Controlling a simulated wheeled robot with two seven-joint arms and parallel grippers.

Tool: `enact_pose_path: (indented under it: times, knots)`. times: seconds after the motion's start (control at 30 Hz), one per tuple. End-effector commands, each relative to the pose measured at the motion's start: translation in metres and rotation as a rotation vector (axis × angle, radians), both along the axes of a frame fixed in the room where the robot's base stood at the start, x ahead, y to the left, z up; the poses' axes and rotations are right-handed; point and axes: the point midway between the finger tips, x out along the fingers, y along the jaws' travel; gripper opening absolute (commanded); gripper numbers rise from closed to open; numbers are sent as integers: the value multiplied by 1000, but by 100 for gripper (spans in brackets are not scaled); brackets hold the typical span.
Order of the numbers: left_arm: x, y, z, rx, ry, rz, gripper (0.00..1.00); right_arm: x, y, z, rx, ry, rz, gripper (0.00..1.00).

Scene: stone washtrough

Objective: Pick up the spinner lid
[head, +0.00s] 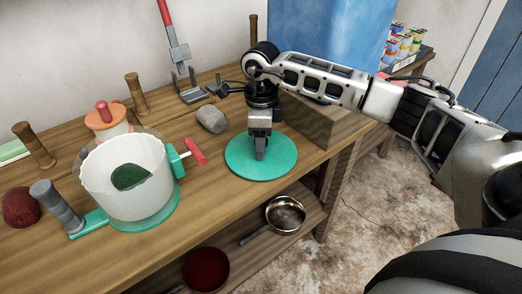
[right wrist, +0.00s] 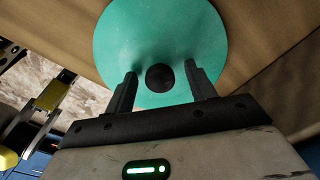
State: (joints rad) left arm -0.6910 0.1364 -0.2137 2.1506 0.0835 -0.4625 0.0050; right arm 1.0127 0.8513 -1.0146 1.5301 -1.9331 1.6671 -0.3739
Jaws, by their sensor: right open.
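The spinner lid (head: 262,166) is a flat teal disc lying on the wooden table, right of the spinner. In the right wrist view the lid (right wrist: 198,44) shows a round black knob (right wrist: 160,77) at its middle. My right gripper (head: 260,155) points down over the lid in the head view. In the right wrist view my right gripper (right wrist: 161,80) is open, with one finger on each side of the knob. I cannot tell whether the fingers touch the lid. The spinner (head: 110,190) is a white bowl on a teal base with something dark green inside. My left gripper is not in view.
A grey stone (head: 211,118) lies just left of the lid. A wooden block (head: 318,133) stands behind it on the right. Wooden pegs, an orange-lidded jar (head: 107,122) and a dark red lump (head: 20,207) are further left. Pans (head: 285,214) sit on the lower shelf.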

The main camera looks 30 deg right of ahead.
Motion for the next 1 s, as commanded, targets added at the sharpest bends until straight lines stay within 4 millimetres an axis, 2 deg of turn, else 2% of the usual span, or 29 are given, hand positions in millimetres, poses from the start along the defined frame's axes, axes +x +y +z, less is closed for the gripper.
enact_pose_path:
  times: [0.1, 0.3, 0.33, 0.5, 0.83, 1.0]
  knots:
    - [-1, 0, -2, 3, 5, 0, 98, 0, 0, -8, -1, 1, 1, 55]
    - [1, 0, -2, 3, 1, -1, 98, 0, 0, -9, -1, -1, 1, 55]
    - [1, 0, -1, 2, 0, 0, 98, 0, 0, -9, -1, -1, 1, 52]
    - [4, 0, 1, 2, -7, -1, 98, 0, 0, -9, -1, -1, 1, 6]
    - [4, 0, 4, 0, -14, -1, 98, 1, 0, -7, 0, -3, 1, 6]
    - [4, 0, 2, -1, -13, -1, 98, 1, 0, 4, 1, -4, 1, 6]
